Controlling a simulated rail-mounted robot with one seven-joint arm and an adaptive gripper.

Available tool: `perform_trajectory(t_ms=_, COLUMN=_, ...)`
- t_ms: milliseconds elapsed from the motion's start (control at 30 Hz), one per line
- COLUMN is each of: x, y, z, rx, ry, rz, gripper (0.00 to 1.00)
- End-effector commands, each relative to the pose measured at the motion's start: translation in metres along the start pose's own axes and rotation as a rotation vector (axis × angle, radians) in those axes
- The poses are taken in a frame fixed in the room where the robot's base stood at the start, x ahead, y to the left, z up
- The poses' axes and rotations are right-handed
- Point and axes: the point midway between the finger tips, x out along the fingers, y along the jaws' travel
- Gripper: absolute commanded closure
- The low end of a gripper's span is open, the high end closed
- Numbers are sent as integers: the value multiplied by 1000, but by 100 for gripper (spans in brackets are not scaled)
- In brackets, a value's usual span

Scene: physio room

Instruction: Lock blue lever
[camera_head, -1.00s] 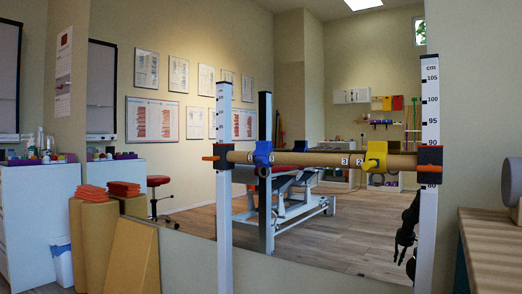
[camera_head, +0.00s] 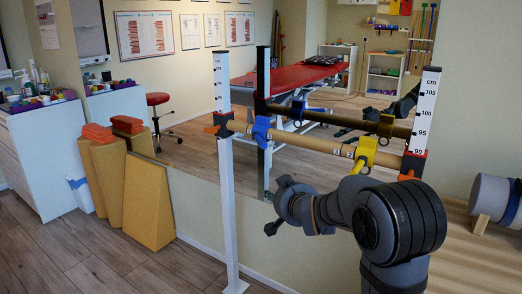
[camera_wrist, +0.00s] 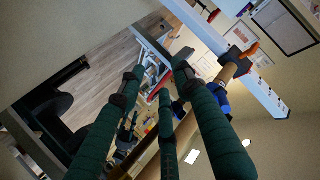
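The blue lever (camera_head: 260,130) sits on the wooden bar (camera_head: 310,142), near its left end beside the left post. In the wrist view the blue lever (camera_wrist: 221,100) is partly hidden behind the right finger. My gripper (camera_head: 276,205) is in front of and below the bar, lower right of the blue lever and apart from it in the head view. In the wrist view my gripper (camera_wrist: 157,76) has its green fingers spread, with nothing held between them. The bar (camera_wrist: 186,130) crosses behind the fingers. Whether the lever is locked cannot be told.
A yellow lever (camera_head: 366,151) is on the bar's right part. White scaled posts (camera_head: 222,90) carry the bar at both ends, with orange handles. A mirror behind reflects bar and room. Foam wedges (camera_head: 148,205) stand left; a wooden bench (camera_head: 480,255) is right. Floor at left front is clear.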

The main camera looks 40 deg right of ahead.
Motion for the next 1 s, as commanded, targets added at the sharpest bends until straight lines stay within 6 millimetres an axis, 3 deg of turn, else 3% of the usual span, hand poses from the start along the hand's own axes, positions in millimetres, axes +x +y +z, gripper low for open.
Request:
perform_trajectory(t_ms=33, x=0, y=-6, z=-26, rx=-1, ry=84, rz=-18, gripper=67)
perform_trajectory(t_ms=100, x=-4, y=-13, z=-60, rx=3, ry=195, rz=-41, gripper=67)
perform_trajectory(t_ms=200, x=-12, y=-22, z=-91, rx=9, ry=307, rz=-75, gripper=67)
perform_trajectory(t_ms=300, x=-19, y=-30, z=-109, rx=19, ry=374, rz=-104, gripper=67)
perform_trajectory(t_ms=467, x=-11, y=-33, z=-116, rx=54, ry=386, rz=-119, gripper=67)
perform_trajectory(t_ms=800, x=44, y=-40, z=-139, rx=53, ry=384, rz=-119, gripper=67)
perform_trajectory(t_ms=1000, x=68, y=-42, z=-148, rx=53, ry=383, rz=-117, gripper=67)
